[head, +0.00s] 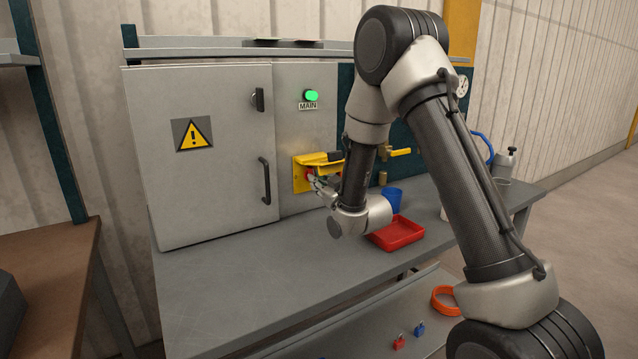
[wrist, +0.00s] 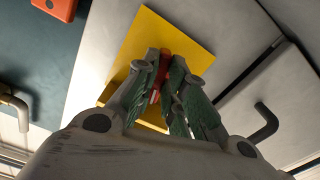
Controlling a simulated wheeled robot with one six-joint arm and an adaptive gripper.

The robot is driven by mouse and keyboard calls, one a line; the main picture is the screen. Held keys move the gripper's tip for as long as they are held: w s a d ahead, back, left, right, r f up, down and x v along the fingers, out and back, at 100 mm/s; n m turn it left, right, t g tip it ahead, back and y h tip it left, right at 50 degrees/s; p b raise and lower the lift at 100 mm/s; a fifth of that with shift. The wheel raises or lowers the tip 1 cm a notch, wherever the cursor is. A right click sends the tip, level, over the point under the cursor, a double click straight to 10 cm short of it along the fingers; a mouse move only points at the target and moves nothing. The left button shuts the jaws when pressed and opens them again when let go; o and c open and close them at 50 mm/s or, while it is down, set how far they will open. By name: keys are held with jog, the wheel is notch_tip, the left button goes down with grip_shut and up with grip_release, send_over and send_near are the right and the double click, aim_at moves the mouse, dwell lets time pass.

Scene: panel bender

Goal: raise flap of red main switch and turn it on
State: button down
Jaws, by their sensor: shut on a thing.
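The red main switch (head: 309,174) sits on a yellow plate (head: 299,180) on the grey cabinet's right section. Its yellow flap (head: 318,158) is raised and sticks out above the switch. My gripper (head: 318,183) is at the switch, under the flap, and is shut on it. In the wrist view, my gripper's fingers (wrist: 169,84) close around the red switch (wrist: 157,84) in front of the yellow plate (wrist: 180,35). The fingers hide most of the switch, so its exact angle cannot be told. The lamp (head: 311,96) above the MAIN label glows green.
The cabinet door (head: 215,200) at the left has a dark handle (head: 265,181). A red tray (head: 397,234) and a blue cup (head: 392,196) stand on the bench right of my gripper. Yellow valve-like fittings (head: 399,152) stick out beyond it. The bench's front left is clear.

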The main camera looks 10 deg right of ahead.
dwell(0.3)
jog(key=shift+f, duration=0.1)
jog(key=c, duration=1.5)
grip_release()
jog(key=shift+s, duration=0.1)
jog(key=v, duration=0.7)
jog(key=shift+s, duration=0.2)
